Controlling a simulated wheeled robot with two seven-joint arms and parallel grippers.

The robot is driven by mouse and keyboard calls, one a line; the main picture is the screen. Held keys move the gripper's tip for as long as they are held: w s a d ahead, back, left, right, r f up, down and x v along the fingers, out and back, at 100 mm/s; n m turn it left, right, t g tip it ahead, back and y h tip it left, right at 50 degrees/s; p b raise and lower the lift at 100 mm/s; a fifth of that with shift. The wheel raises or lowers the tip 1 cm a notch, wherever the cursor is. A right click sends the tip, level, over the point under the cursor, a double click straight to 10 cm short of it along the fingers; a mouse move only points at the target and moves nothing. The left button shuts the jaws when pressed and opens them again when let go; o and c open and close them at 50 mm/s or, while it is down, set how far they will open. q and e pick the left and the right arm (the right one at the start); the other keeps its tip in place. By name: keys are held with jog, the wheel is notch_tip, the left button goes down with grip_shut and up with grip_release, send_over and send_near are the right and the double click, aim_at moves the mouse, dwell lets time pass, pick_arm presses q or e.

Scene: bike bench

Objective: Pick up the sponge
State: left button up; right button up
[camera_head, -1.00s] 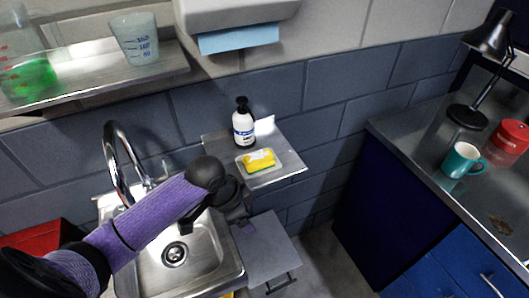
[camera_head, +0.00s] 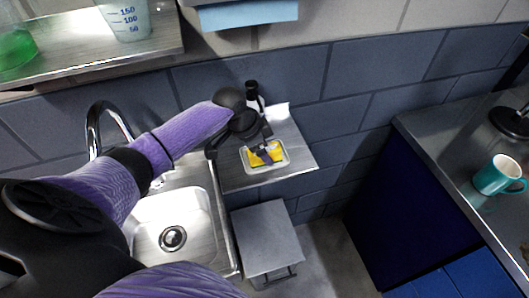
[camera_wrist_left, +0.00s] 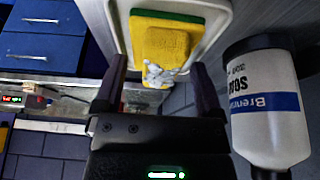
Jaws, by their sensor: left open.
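The sponge (camera_head: 263,158) is yellow with a green layer and lies in a pale dish (camera_head: 279,165) on the small metal shelf. My left gripper (camera_head: 262,154) is above the dish in the head view and partly hides the sponge. In the left wrist view, the sponge (camera_wrist_left: 163,45) shows ahead, between the lines of the two open fingers (camera_wrist_left: 158,88), with a whitish patch on its near end. The gripper is open, with nothing seen held in it. My right gripper is not in view.
A soap bottle (camera_wrist_left: 268,112) stands close beside the gripper, partly hidden by my arm in the head view. The metal shelf (camera_head: 296,161) has bare room at its right. A sink (camera_head: 197,214) and faucet (camera_head: 99,122) are at left, a teal mug (camera_head: 497,175) at right.

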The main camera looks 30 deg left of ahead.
pick_arm(q)
grip_shut()
jog(key=shift+r, duration=0.1)
